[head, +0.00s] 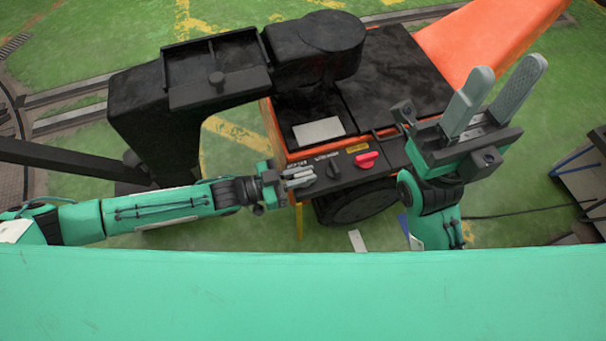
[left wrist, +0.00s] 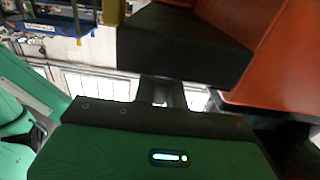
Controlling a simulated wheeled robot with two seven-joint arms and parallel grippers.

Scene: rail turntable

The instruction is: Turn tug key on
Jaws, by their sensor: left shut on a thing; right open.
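The orange tug (head: 285,140) has a dark control panel (head: 350,172) on its near edge. My left gripper (head: 302,179) reaches in from the left and is shut at the panel's left end, under a small white label (head: 299,165). The tug key is hidden between its fingers, so its angle cannot be seen. In the left wrist view the gripper's own body fills the lower part; a dark block and the orange body are ahead. My right gripper (head: 500,98) is open and empty, raised over the tug's right side, its grey fingers pointing up.
On the panel, right of my left gripper, are a black knob (head: 333,168) and a red knob (head: 367,160). A black seat-like part (head: 215,70) stands at the upper left. Rails (head: 70,105) cross the green floor. A grey block (head: 583,180) is at the far right.

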